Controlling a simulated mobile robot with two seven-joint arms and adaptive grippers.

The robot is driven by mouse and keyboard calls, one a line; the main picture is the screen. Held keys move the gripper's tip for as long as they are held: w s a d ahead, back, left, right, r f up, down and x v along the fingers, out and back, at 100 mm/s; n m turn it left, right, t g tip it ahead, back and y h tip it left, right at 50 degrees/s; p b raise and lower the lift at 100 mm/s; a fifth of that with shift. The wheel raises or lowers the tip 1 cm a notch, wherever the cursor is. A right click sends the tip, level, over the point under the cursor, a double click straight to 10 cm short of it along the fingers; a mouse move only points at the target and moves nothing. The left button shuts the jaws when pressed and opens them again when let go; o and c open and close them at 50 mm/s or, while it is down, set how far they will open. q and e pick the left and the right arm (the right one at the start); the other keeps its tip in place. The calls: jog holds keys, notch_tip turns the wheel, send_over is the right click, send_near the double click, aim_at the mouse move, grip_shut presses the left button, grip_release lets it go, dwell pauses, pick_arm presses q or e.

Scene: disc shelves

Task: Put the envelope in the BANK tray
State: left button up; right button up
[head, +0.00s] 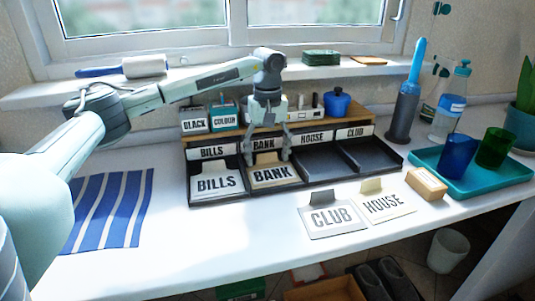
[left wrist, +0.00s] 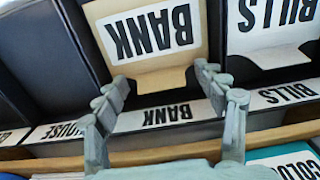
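The tan BANK envelope (head: 273,176) lies in the BANK tray (head: 277,190), second from the left in the dark rack, with its printed side up. In the left wrist view the envelope (left wrist: 152,78) lies behind the BANK label (left wrist: 166,115), its word upside down. My left gripper (head: 267,158) is just above the back of the envelope, pointing down. In the left wrist view its fingers (left wrist: 162,80) are spread apart with nothing between them. My right gripper is not in view.
A BILLS envelope (head: 217,183) lies in the tray to the left; the two right trays look empty. CLUB (head: 333,220) and HOUSE (head: 388,205) cards lie on the table in front. A wooden shelf (head: 225,134) runs behind the trays. A teal tray (head: 470,196) with cups stands right.

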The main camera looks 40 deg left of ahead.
pick_arm(q)
jog(key=shift+r, duration=0.4)
notch_tip(320, 180, up, 12)
jog(key=shift+f, duration=0.2)
